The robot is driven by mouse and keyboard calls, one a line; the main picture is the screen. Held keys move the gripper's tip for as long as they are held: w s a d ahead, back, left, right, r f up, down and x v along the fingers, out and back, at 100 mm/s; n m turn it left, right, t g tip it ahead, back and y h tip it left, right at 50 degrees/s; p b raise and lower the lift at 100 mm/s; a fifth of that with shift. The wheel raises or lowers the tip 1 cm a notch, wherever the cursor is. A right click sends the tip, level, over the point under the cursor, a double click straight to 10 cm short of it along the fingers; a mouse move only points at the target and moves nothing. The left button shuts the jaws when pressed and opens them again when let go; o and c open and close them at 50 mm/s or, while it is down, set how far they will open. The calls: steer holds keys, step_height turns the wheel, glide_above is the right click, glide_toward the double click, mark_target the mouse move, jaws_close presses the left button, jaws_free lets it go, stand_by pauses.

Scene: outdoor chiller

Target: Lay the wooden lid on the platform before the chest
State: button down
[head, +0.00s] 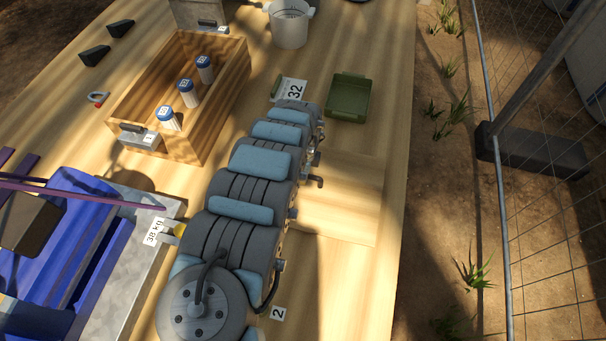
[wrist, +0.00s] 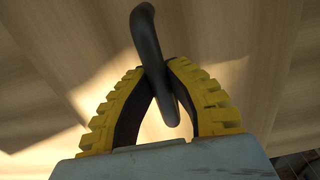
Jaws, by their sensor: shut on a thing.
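A flat wooden panel (head: 345,205), which looks like the lid, shows right of my arm over the pale wooden platform (head: 400,60). Its grain matches the platform, and I cannot tell whether it touches it. My gripper (wrist: 152,72) has yellow ridged fingers shut on a dark curved handle (wrist: 146,30), with a wooden surface behind it. In the head view my arm hides the gripper and handle. An open wooden box (head: 208,135), perhaps the chest, stands left of my arm with several blue-capped bottles (head: 188,93) inside.
A green tray (head: 348,97) lies beyond the panel, and a pale bucket (head: 289,25) stands farther back. Two black wedges (head: 108,42) lie at the back left. A wire fence (head: 492,130) runs beyond the platform's right edge.

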steer(key=c, duration=1.2)
jaws_free()
steer(key=shift+o, duration=0.2)
